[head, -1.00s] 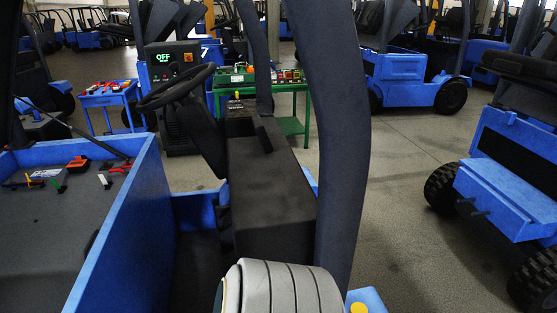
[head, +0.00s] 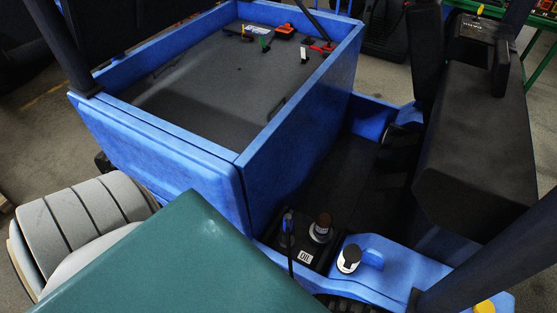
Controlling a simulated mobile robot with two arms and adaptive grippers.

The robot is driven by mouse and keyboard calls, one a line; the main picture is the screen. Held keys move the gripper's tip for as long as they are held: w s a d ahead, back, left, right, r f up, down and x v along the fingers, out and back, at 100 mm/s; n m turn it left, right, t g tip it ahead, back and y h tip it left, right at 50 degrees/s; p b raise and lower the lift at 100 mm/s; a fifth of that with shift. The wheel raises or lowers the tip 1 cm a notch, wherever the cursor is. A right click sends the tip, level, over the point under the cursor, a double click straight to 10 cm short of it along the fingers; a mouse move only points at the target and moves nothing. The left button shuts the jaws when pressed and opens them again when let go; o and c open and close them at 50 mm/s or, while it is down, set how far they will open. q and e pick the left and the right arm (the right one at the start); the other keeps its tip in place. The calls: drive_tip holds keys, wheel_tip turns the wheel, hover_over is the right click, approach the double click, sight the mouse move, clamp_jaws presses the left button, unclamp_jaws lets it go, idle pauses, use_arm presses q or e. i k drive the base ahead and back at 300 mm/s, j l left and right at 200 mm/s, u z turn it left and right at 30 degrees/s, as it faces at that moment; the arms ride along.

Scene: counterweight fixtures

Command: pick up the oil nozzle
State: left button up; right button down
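A dark box with a white OIL label (head: 307,256) sits low in the blue vehicle, just right of its blue-walled bed. A slim dark and blue piece (head: 288,227) stands upright at the box's left side, with a thin black line running down from it. It looks like the oil nozzle, but it is too small to be sure. A brown-capped filler (head: 322,227) rises from the same box. Neither of my grippers is in view. A grey ribbed arm part of mine shows at the lower left.
The blue bed wall (head: 305,125) stands behind and left of the OIL box. Inside the bed lie several small tools and an orange piece (head: 285,31).

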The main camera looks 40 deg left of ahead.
sight(287, 220)
drive_tip(key=u, duration=1.2)
